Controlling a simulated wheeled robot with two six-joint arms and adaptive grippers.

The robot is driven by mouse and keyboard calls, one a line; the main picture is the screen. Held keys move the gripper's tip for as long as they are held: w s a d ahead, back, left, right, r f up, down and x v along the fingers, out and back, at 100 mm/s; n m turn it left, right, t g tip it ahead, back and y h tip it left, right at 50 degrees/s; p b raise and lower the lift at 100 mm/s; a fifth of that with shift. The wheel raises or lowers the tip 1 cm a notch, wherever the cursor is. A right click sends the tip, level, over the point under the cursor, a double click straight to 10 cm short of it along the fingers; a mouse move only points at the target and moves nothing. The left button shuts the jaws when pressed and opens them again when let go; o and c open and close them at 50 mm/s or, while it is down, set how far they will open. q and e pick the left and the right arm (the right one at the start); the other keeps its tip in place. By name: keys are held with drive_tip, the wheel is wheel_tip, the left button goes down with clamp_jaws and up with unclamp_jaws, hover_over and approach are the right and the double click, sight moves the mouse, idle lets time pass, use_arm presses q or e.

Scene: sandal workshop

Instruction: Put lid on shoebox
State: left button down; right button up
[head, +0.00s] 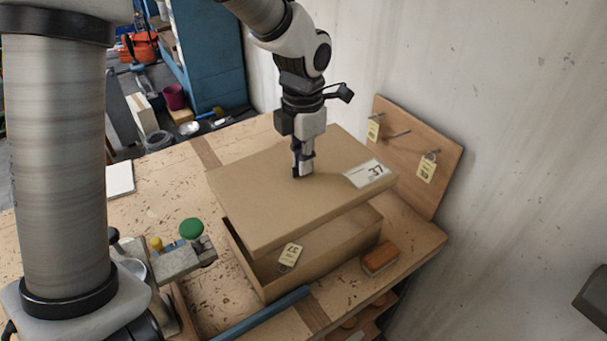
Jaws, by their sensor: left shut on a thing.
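The brown shoebox lid (270,205) has a white label reading 37 near its right edge. It lies over the open-topped brown shoebox (345,238), shifted and slightly askew. A dark gap shows between the lid and the box's front and left walls, so it is not seated there. The far side of the box is hidden under the lid. My right gripper is not in view.
The wooden bench (175,190) holds the box. An orange-brown block (380,258) lies right of it, and a green-knobbed tool (192,229) stands left. A blue bar (262,314) runs in front. A pegboard with tags (415,150) leans on the wall behind.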

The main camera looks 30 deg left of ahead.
sight(303, 178)
use_arm(q)
wheel_tip(303, 178, down, 5)
drive_tip(key=shift+r+b, duration=0.15)
drive_tip(key=shift+b, duration=0.65)
drive_tip(key=f+b, duration=0.4)
drive_tip(key=shift+s+d+f, duration=0.15)
drive_tip(key=shift+s+f, duration=0.05)
drive_tip(key=shift+f, duration=0.2)
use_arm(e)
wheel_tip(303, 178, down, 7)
use_arm(q)
drive_tip(key=shift+f, duration=0.3)
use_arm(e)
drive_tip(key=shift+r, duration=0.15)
use_arm(q)
drive_tip(key=shift+f, duration=0.15)
drive_tip(key=shift+f+b, duration=0.4)
drive_tip(key=shift+f, duration=0.05)
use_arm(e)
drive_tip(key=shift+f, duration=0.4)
use_arm(q)
drive_tip(key=shift+f, duration=0.15)
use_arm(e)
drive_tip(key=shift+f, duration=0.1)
use_arm(q)
drive_tip(key=shift+f+b, duration=0.45)
drive_tip(key=shift+f, duration=0.1)
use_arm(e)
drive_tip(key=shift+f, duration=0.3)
